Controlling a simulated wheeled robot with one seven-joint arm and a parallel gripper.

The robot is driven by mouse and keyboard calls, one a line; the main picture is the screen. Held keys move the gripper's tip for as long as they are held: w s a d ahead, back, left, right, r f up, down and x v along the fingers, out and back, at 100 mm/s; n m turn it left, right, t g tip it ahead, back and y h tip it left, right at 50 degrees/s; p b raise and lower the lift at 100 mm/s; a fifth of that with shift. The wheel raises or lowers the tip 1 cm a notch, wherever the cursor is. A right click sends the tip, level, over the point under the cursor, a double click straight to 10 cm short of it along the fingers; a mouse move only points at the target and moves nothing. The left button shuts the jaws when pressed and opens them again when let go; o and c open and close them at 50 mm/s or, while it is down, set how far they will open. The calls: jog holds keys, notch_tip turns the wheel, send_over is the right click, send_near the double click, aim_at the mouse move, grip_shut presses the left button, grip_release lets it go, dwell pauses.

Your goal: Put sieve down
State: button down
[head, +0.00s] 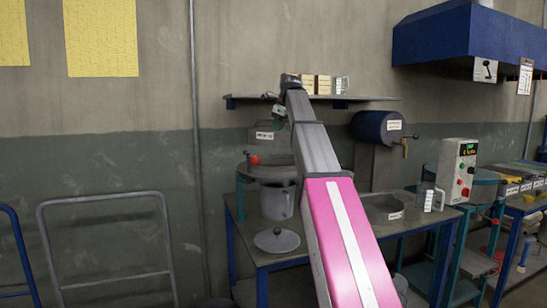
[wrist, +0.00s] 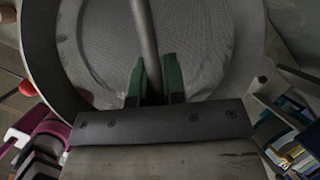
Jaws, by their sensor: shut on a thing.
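My gripper (wrist: 157,82), with green fingers, is shut on a thin grey bar (wrist: 145,30) in the wrist view. The bar runs over the round grey mesh of the sieve (wrist: 205,45), whose wide rim surrounds it. In the head view my gripper (head: 279,113) is at the far end of my arm, below the wall shelf. A grey labelled drum, which looks like the sieve (head: 262,136), is just under it. It is above a round stand (head: 268,173) with a red knob (head: 253,160). Whether the sieve touches the stand is not clear.
A grey pot (head: 278,203) and a round lid (head: 277,240) are below the stand on the bench. A labelled round pan (head: 383,208) sits to the right. A blue tank with a tap (head: 380,127) and a shelf (head: 330,98) are behind. My arm hides the bench middle.

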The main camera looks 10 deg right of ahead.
aim_at(287, 121)
notch_tip(287, 121, down, 9)
jog(key=shift+f, duration=0.1)
dwell(0.4)
jog(key=shift+f, duration=0.1)
jog(key=c, duration=1.2)
grip_release()
jog(key=v, duration=1.2)
jog(key=shift+s, duration=0.1)
